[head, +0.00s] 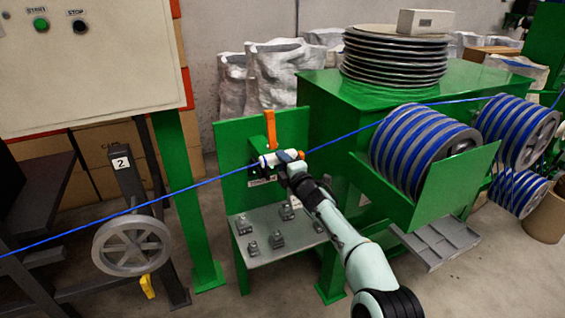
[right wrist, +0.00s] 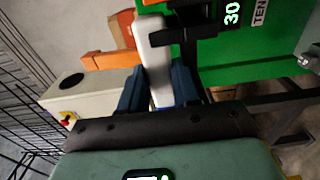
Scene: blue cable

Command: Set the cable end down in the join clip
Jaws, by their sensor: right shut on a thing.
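The blue cable (head: 140,208) runs up from the lower left to a green upright panel (head: 232,145). A second blue stretch (head: 343,136) leads from there to the striped reels. A white sleeve-like piece (head: 270,159) sits between the two stretches, by my right gripper (head: 288,161). In the right wrist view, the gripper (right wrist: 159,88) is shut around a pale bar (right wrist: 154,52), with a little blue at its lower end. The bar seems to be the cable end. The join clip cannot be clearly told apart. My left gripper is out of view.
An orange lever (head: 270,128) stands above the gripper. Below is a grey shelf (head: 262,242) with several metal blocks. A grey pulley wheel (head: 132,245) stands left, striped reels (head: 418,145) right. Floor shows in front.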

